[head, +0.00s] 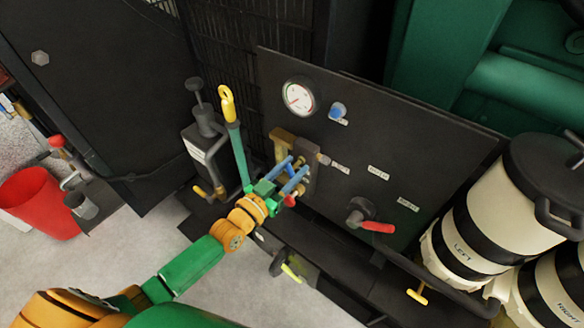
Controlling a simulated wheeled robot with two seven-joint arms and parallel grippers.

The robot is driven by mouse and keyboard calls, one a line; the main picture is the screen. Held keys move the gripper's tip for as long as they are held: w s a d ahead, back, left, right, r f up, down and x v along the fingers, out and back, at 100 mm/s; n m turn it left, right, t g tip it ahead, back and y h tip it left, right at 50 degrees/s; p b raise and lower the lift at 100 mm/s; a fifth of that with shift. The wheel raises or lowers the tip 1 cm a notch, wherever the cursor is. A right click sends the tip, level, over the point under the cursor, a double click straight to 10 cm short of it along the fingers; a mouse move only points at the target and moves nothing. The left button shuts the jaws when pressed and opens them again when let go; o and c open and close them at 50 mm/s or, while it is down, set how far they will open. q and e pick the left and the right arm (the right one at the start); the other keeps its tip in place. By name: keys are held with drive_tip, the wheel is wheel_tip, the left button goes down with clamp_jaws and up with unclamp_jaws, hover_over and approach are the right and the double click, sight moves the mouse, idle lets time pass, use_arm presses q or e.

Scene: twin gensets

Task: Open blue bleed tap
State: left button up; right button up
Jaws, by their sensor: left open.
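My left gripper (293,167) reaches in from the lower left, with two blue bars at its front that look like its fingers. They are spread apart, close to a brass and dark valve block (303,153) on the black panel. I cannot tell whether they touch it. A blue knob (338,110) with a small label sits on the panel, up and right of the gripper and apart from it. No separate blue tap handle can be made out at the block; the fingers cover part of it. My right gripper is not in view.
A round gauge (299,96) is above the block. A red-handled valve (376,226) is at lower right on the panel. A hand pump with a green lever (238,155) stands close left of my gripper. White drums (497,212) stand at right, a red bucket (40,202) at left.

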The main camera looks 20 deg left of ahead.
sight(289, 173)
use_arm(q)
clamp_jaws()
idle(1.4)
unclamp_jaws()
drive_tip(key=v, duration=0.7)
drive_tip(key=shift+s+r, duration=0.1)
drive_tip(key=shift+o, duration=0.4)
